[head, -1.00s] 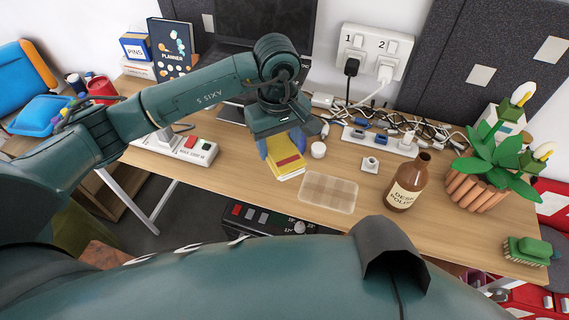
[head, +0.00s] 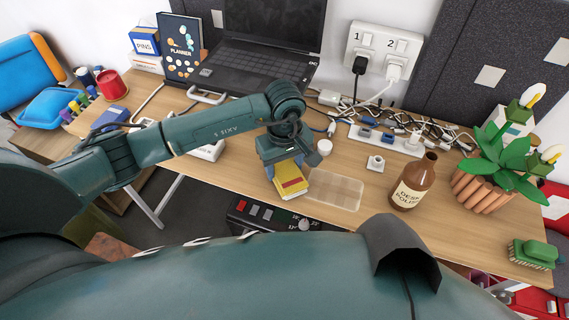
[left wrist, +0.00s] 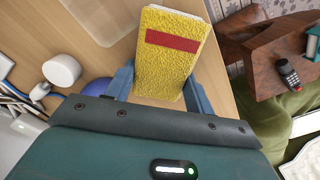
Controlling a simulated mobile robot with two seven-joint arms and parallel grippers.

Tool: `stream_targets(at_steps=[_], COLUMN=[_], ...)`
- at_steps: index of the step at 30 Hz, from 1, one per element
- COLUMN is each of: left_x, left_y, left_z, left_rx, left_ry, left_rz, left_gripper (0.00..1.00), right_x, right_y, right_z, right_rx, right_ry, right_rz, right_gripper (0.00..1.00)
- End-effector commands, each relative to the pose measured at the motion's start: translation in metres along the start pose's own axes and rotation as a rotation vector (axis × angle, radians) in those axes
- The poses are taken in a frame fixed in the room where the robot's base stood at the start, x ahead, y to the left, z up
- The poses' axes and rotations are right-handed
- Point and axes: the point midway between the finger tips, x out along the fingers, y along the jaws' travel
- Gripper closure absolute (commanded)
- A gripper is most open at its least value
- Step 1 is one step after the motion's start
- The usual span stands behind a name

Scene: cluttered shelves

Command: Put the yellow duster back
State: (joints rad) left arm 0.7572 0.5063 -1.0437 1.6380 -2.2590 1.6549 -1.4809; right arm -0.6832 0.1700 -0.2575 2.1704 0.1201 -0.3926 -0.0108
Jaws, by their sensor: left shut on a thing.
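The yellow duster (head: 291,183) is a yellow block with a red band and a pale edge. It is below my left gripper (head: 284,168), over the front part of the desk. In the left wrist view the duster (left wrist: 168,65) sits between the two blue-grey fingers of my left gripper (left wrist: 160,88), which is shut on it. Whether the duster touches the desk is hard to tell. My right gripper is not in view.
A clear divided tray (head: 335,190) lies just right of the duster. A brown polish bottle (head: 412,183), a potted plant (head: 487,170) and a green brush (head: 532,253) stand further right. A laptop (head: 265,50) and a power strip (head: 385,138) with cables are behind.

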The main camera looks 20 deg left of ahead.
Motion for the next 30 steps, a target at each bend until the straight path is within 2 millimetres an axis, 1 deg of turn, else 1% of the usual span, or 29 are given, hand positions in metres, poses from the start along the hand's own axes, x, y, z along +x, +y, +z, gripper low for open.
stream_targets(at_steps=[1, 6, 9, 15, 19, 20, 23, 30], left_x=[0.002, 0.001, 0.001, 0.000, -0.006, -0.009, -0.027, -0.080], left_y=[0.000, 0.000, 0.000, 0.000, 0.000, 0.001, 0.001, 0.001], left_z=[0.000, 0.000, 0.000, 0.000, 0.000, -0.001, -0.001, -0.001], left_rx=[0.000, 0.000, 0.000, 0.000, 0.000, 0.000, 0.001, 0.002], left_ry=[0.001, 0.000, 0.000, -0.001, 0.000, 0.001, 0.003, 0.004], left_rz=[0.000, 0.000, 0.000, 0.000, 0.001, 0.003, 0.004, 0.004], left_gripper=[0.45, 0.31, 0.25, 0.25, 0.25, 0.25, 0.25, 0.25], right_x=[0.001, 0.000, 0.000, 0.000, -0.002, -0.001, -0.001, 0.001], right_y=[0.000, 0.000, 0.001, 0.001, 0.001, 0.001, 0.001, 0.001], right_z=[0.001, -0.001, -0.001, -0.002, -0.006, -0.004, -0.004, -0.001], right_rx=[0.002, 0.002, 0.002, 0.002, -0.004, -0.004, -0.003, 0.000], right_ry=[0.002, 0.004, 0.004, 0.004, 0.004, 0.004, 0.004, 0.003], right_rz=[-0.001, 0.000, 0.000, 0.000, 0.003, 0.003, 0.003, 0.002], right_gripper=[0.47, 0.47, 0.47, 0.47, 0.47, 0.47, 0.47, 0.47])
